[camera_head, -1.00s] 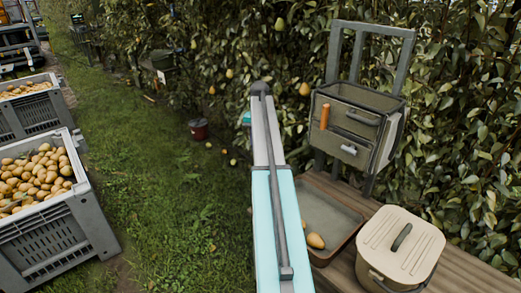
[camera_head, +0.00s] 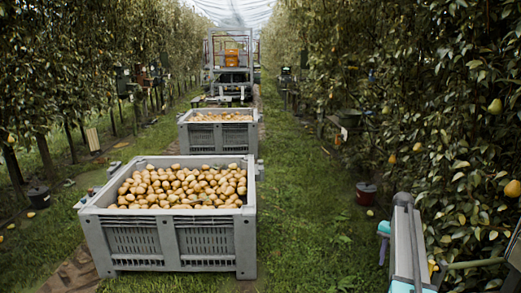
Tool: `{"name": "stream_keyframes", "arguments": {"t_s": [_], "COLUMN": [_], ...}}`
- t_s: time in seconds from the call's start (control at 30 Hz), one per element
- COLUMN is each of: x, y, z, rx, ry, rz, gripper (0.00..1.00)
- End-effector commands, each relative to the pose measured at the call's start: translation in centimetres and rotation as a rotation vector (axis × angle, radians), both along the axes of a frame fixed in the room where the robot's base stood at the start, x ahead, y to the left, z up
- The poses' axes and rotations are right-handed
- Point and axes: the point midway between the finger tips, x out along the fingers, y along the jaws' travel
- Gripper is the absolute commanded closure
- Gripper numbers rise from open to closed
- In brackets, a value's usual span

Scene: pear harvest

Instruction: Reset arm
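My arm shows at the lower right of the head view, a pale grey and light blue link pointing up along the hedge side. My gripper cannot be made out in this view, so its fingers and anything in them are hidden. Pears hang on the right-hand trees, one orange-yellow pear (camera_head: 512,188) near the right edge and a greener pear (camera_head: 495,106) above it.
A grey crate (camera_head: 205,222) full of pears stands on the grass left of centre, with a second pear crate (camera_head: 187,136) behind it. A vehicle (camera_head: 230,62) stands further back. A dark red bucket (camera_head: 366,193) sits at the right hedge. The grass between is open.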

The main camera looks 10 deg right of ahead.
Motion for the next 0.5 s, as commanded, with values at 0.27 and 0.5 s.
{"name": "stream_keyframes", "arguments": {"t_s": [0.27,0.5], "x": [-1.5,-4.5], "y": [9.7,17.1], "z": [-9.0,-15.7], "rx": [0.055,0.089], "ry": [0.098,0.17], "rz": [0.103,0.191], "gripper": [0.61,0.61]}}
